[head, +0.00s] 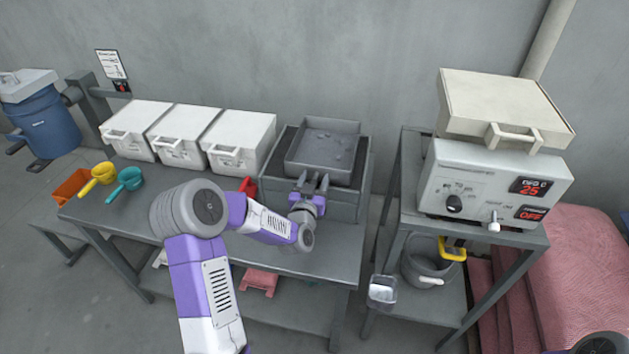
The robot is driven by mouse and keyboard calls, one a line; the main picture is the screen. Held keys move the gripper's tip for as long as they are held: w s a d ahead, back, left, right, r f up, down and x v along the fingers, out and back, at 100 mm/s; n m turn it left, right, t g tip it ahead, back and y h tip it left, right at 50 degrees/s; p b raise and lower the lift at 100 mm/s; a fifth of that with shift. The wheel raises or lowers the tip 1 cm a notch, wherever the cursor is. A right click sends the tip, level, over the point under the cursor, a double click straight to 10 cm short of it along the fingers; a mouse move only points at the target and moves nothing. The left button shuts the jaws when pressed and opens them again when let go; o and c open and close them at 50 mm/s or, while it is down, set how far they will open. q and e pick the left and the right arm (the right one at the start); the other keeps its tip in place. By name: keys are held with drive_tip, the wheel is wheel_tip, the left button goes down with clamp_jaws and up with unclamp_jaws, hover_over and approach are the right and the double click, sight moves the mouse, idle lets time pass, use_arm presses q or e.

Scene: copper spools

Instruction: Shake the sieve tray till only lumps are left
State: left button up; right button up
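The grey sieve tray (322,127) sits on top of a grey box-like stand (342,197) at the right end of the long table. Several grey lumps lie on its floor; whether fine material lies among them is too small to tell. My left gripper (314,182) is at the tray's front side, its two dark fingers pointing at the front wall. The fingers stand apart, with nothing clearly seen between them. Whether they touch the tray is unclear. My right gripper is out of view.
Three white lidded bins (239,143) line the table's back, left of the stand. A grey machine (480,185) stands on a separate table at the right.

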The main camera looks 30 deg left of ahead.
use_arm(q)
drive_tip(key=v, duration=0.7)
drive_tip(key=shift+s, duration=0.3)
